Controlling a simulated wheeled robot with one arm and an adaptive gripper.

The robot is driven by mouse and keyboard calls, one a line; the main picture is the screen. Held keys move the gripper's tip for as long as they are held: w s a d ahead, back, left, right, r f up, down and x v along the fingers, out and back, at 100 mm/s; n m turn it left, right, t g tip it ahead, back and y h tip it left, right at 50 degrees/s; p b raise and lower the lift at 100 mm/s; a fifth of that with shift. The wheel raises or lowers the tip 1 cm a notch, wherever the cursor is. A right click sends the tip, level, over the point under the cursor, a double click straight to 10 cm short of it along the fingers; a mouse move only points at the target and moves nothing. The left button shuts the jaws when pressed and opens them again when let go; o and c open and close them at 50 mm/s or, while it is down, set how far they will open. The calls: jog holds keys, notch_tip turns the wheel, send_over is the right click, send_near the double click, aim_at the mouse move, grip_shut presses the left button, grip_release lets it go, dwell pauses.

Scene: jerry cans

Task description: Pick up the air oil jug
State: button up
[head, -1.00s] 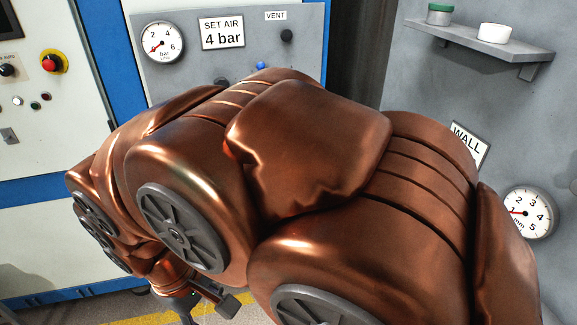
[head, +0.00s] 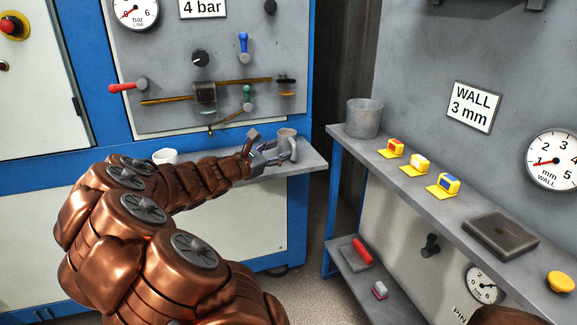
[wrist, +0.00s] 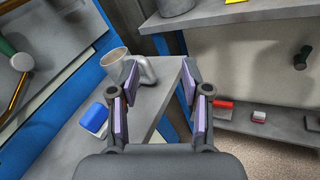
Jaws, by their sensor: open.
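A grey metal jug (head: 287,143) with a curved side handle or spout stands upright near the right end of a grey shelf (head: 308,160) under the control panel. It also shows in the wrist view (wrist: 113,64), up and left of centre, its curved part reaching right. My gripper (head: 268,150) is open and empty, close to the jug in the head view. In the wrist view my open gripper (wrist: 160,80) spans the area over the shelf, with the left finger overlapping the jug's image. I cannot tell whether the finger touches the jug. Part of the jug is hidden.
A white cup (head: 165,157) stands left on the same shelf. A blue and white item (wrist: 96,118) lies left of the gripper. The right bench holds a grey bucket (head: 364,118) and several yellow blocks. Levers (head: 243,45) jut from the panel above.

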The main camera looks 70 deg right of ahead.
aim_at(290, 146)
jog(key=w+d+f+n+t+h+b, duration=0.1)
jog(key=w+d+f+n+t+b, duration=0.1)
jog(key=d+f+n, duration=0.4)
jog(key=shift+m, duration=0.7)
jog(key=shift+f+b+x, duration=0.2)
jog(key=shift+b+x, duration=0.05)
jog(key=shift+x, duration=1.4)
jog(key=shift+f+b+x, duration=0.15)
jog(key=shift+b+x, duration=0.05)
jog(key=shift+x, duration=1.4)
grip_shut()
